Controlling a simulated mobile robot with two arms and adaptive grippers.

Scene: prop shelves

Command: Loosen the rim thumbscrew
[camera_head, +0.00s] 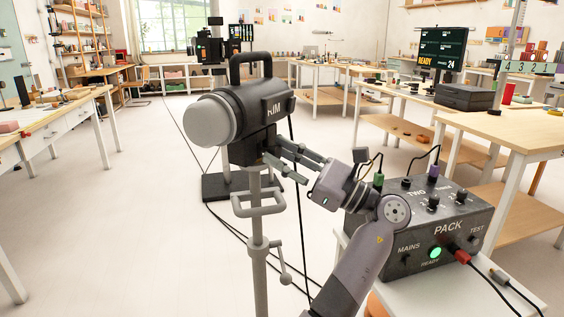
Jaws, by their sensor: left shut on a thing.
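The rim light is a dark lamp head (262,99) marked RIM, with a pale grey round front (209,121) and a carrying handle on top. It sits upright on a grey stand (259,228). My left gripper (273,158) reaches in from the right at the bracket under the lamp. Its two fingers close around a small part there, which I take to be the rim thumbscrew. The fingertips hide most of that part. My right gripper is not in view.
A power box (450,209) marked PACK, with a green READY light and cables, stands at the right beside my arm. Black cables (255,245) run over the floor by the stand. Workbenches line both sides. The floor at left (120,230) is clear.

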